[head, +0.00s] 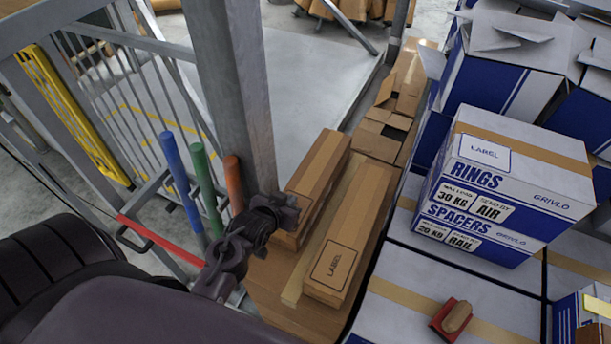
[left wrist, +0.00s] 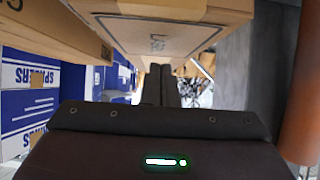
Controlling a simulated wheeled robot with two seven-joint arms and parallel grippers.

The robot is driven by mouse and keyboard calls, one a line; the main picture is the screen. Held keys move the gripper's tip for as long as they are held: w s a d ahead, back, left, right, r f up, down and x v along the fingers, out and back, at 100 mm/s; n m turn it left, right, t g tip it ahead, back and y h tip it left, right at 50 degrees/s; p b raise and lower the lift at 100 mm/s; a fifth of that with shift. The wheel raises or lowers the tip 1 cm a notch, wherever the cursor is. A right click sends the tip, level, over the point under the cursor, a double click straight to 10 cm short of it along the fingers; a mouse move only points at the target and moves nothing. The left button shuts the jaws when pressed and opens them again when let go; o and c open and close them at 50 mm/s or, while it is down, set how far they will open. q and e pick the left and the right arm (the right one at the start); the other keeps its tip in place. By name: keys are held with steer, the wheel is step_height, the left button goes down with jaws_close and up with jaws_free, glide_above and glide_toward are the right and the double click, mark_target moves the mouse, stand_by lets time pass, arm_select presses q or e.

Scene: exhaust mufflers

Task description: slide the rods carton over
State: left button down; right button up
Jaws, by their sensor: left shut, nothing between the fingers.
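Two long brown cartons lie side by side in the middle of the head view. The left carton (head: 322,170) is partly hidden by my left gripper. The right carton (head: 352,225) has a printed LABEL panel on its near end. No "rods" lettering is readable on either. My left gripper (head: 288,209) is shut and empty at the near end of the left carton; whether it touches is unclear. In the left wrist view its shut fingers (left wrist: 161,84) point at brown cardboard, with a brown carton (left wrist: 155,35) bearing a printed panel just above them. My right gripper is not in view.
A grey post (head: 236,90) stands close left of the cartons, with blue, green and orange posts (head: 234,184) beside it. White-and-blue boxes, RINGS (head: 515,180) on SPACERS (head: 470,238), stand right. A red-based block (head: 451,318) lies on a box top. Open brown boxes (head: 385,130) lie behind.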

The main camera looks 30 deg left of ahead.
arm_select(q)
glide_toward(308, 178)
steer(key=shift+w+f, duration=0.6)
steer(key=shift+f, duration=0.25)
steer(key=w+p, duration=0.1)
steer(key=w, duration=0.3)
steer(key=shift+w+a, duration=0.1)
steer(key=shift+w, duration=0.15)
steer(key=shift+w+f+p, duration=0.2)
steer(key=shift+w+p, duration=0.05)
steer(key=shift+p, duration=0.05)
steer(key=shift+f, duration=0.7)
steer(key=shift+s, duration=0.15)
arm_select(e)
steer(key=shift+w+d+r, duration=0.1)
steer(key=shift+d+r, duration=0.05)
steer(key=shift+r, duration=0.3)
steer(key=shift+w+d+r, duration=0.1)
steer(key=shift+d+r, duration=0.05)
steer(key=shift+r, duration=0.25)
arm_select(q)
steer(key=shift+f, duration=0.15)
